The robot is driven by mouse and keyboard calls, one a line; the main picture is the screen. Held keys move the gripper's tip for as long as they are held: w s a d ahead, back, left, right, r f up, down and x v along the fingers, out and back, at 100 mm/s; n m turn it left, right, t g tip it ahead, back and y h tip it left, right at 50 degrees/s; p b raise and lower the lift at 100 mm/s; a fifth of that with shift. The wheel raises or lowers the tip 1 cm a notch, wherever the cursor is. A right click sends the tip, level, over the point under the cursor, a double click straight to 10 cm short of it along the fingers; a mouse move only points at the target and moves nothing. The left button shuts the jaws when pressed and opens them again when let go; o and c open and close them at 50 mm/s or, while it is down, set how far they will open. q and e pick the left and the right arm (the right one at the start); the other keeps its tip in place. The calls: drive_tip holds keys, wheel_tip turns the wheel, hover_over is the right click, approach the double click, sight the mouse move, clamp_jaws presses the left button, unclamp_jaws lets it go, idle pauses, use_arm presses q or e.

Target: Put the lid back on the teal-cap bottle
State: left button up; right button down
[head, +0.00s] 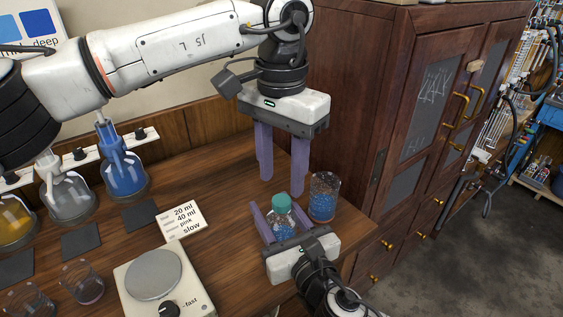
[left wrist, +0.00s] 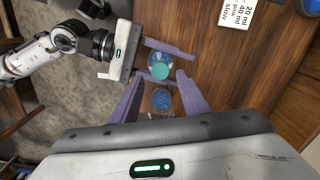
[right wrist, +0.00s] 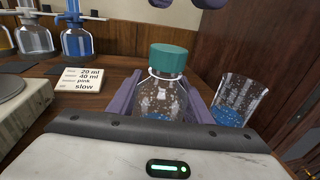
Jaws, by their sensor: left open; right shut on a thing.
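The teal-cap bottle (head: 284,224) is clear glass with blue contents and stands upright near the table's right end. Its teal lid (right wrist: 168,58) sits on top of the neck; I cannot tell how tightly. My right gripper (head: 277,212) is shut on the bottle, with its purple fingers on either side of the body. My left gripper (head: 282,187) is open and empty, fingers pointing down, above and behind the bottle. In the left wrist view the lid (left wrist: 160,72) shows between and just beyond the open fingers.
An open glass with blue beads (head: 322,198) stands close beside the bottle, near the wooden cabinet (head: 395,130). A note card (head: 182,219) and a hotplate (head: 155,275) lie to the left. Flasks with blue, grey and yellow contents stand along the back wall.

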use_arm(q)
drive_tip(key=n, duration=0.3)
drive_tip(key=shift+r+n, duration=0.1)
drive_tip(key=shift+n, duration=0.2)
drive_tip(key=n, duration=0.4)
drive_tip(key=shift+r, duration=0.15)
drive_tip(key=n, duration=0.6)
drive_tip(key=shift+r+n, duration=0.2)
drive_tip(key=shift+n, duration=0.2)
drive_tip(key=n, duration=0.6)
drive_tip(key=shift+r, duration=0.15)
drive_tip(key=n, duration=0.4)
drive_tip(key=shift+r+n, duration=0.15)
drive_tip(key=shift+n, duration=0.25)
drive_tip(key=n, duration=0.4)
drive_tip(key=shift+r, duration=0.1)
drive_tip(key=n, duration=0.6)
drive_tip(key=shift+r, duration=0.2)
drive_tip(key=n, duration=0.6)
drive_tip(key=shift+r+n, duration=0.2)
drive_tip(key=shift+n, duration=0.2)
drive_tip(key=n, duration=0.6)
drive_tip(key=shift+r, duration=0.15)
drive_tip(key=n, duration=0.7)
drive_tip(key=shift+r, duration=0.2)
